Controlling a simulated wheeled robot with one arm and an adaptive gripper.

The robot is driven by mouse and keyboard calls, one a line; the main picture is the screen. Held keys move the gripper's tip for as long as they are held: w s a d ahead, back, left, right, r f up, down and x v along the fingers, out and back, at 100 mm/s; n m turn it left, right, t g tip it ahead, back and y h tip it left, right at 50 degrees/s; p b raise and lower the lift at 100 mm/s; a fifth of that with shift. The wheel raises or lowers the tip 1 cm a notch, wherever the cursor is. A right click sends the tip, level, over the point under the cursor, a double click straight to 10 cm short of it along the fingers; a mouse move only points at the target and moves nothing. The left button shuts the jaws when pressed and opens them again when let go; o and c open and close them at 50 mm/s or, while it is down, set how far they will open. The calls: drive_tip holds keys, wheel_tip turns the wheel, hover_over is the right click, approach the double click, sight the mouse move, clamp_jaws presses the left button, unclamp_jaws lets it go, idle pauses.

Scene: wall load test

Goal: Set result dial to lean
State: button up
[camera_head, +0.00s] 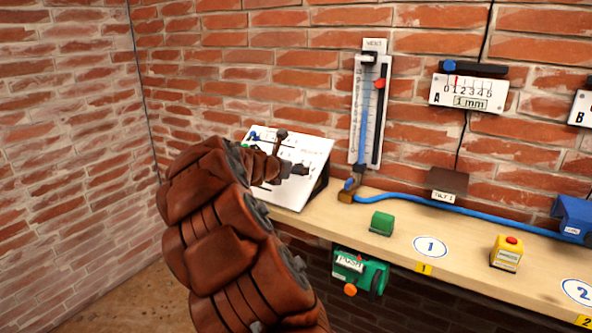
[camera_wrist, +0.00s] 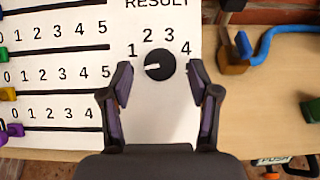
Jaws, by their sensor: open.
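The result dial (camera_wrist: 163,65) is a round black knob with a white pointer mark, under the word RESULT on a white panel (camera_wrist: 180,120). The numbers 1 to 4 run around its upper side; no word "lean" is readable. The pointer mark faces left, a little below the 1. My gripper (camera_wrist: 160,82) is open, with one finger on each side of the dial and visible gaps to it. In the head view my gripper (camera_head: 291,151) is at the tilted white panel (camera_head: 318,150), and my arm covers its lower left; I cannot make out the dial there.
Green, yellow and purple sliders (camera_wrist: 8,94) sit on scales left of the dial. The panel stands on a wooden shelf (camera_head: 400,207) against a brick wall. Right of it are a blue hose (camera_head: 430,203), a vertical gauge (camera_head: 362,120), a green block (camera_head: 382,223) and a yellow block (camera_head: 506,256).

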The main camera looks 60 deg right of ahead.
drive_tip(key=shift+d+f, duration=0.15)
drive_tip(key=shift+d, duration=0.45)
drive_tip(key=c, duration=1.1)
drive_tip(key=shift+c, duration=0.2)
